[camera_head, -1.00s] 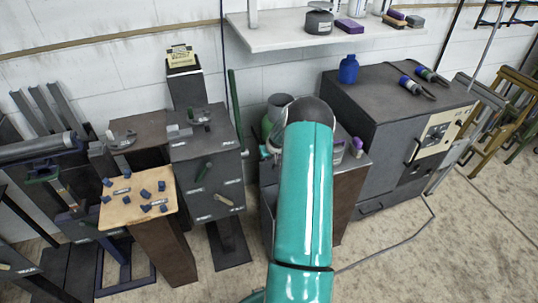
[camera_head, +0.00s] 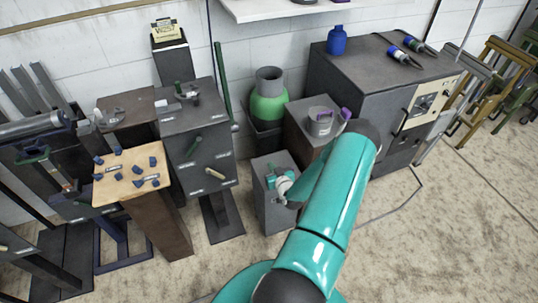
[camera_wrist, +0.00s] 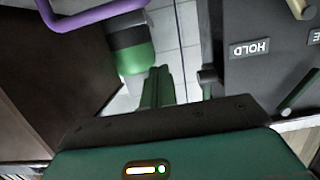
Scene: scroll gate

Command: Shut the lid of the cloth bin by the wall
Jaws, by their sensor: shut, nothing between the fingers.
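A small grey can (camera_head: 320,122) stands on a brown block near the wall; it looks like the cloth bin. A purple handle (camera_head: 345,113) shows at its right side, and a purple bar (camera_wrist: 92,14) crosses the top left of the wrist view, close to the camera. I cannot tell clearly how far the lid is open. My gripper (camera_head: 272,175) is left of and lower than the can, above a low grey box (camera_head: 272,208), and apart from the can. Its green fingers (camera_wrist: 158,88) are together and empty in the wrist view.
A green gas cylinder (camera_head: 268,105) stands behind, by the wall. A large grey cabinet (camera_head: 385,95) stands at right. The floor in front right is open.

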